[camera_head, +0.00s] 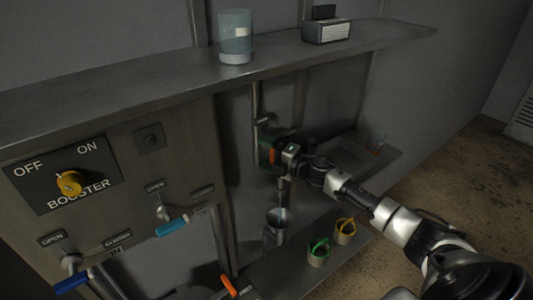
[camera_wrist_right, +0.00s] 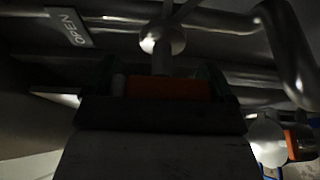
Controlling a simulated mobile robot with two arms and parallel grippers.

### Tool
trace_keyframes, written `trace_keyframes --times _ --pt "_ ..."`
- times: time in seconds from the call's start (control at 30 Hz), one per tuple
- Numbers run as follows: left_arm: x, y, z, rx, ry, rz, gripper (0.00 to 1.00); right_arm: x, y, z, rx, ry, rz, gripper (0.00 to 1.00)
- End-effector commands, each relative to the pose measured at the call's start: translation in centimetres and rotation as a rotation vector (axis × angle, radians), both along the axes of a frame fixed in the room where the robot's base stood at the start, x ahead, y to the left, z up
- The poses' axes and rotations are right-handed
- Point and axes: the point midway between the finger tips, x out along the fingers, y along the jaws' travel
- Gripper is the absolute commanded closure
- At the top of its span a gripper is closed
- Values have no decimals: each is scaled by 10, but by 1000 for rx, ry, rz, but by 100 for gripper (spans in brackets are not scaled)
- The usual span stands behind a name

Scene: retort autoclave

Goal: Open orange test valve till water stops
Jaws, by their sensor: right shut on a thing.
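My right gripper (camera_head: 268,148) reaches in from the right under the shelf. It is shut on the orange valve handle (camera_head: 273,155) on the pipework. In the right wrist view the orange handle (camera_wrist_right: 165,88) lies between the fingers, below a rounded metal valve stem (camera_wrist_right: 162,40). A metal cup (camera_head: 277,222) stands below the gripper on the lower ledge. A thin vertical line runs between gripper and cup; I cannot tell whether it is pipe or water. My left gripper is not in view.
A BOOSTER panel (camera_head: 85,172) with a yellow knob is at left. Blue-handled valves (camera_head: 172,227) and another orange handle (camera_head: 229,286) are lower left. Green (camera_head: 318,252) and yellow (camera_head: 345,231) handled cups stand right of the metal cup. A glass (camera_head: 235,38) stands on the shelf.

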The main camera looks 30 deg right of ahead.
Motion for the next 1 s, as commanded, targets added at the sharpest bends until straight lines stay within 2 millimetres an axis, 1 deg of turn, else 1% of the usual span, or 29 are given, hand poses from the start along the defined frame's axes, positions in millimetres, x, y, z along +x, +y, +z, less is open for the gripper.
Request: trace_keyframes --times 0.13,0.17,0.23,0.47,0.57,0.67,0.9,1.0 --pt "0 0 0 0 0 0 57 0 0 -2 -6 1 0 39" --pt "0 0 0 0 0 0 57 0 0 -2 -7 1 0 10" --pt "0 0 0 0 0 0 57 0 0 -2 -6 1 0 0" --pt "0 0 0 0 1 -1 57 -1 0 -1 -4 0 0 0" --pt "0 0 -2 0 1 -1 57 -6 -3 -2 -3 1 -1 0" --pt "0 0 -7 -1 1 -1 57 -17 -10 -4 -4 2 -1 0" --pt "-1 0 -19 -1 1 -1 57 -58 -29 -6 -6 5 0 0" --pt "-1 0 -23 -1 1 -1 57 -71 -36 -4 -5 4 1 0"
